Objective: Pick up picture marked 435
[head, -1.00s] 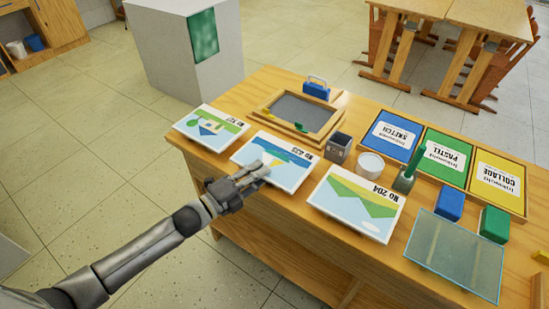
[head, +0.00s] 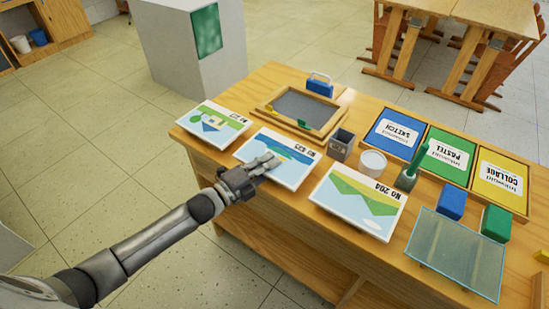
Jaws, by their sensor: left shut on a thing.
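The picture marked 435 (head: 285,143) is the middle one of three pictures along the table's near-left edge. It shows blue water and a green shape, and its number label is small and upside down. My left gripper (head: 262,166) reaches in from the left and is shut on the near edge of this picture, hiding part of it. The picture appears to lie on or just above the table; I cannot tell which. My right gripper is not in view.

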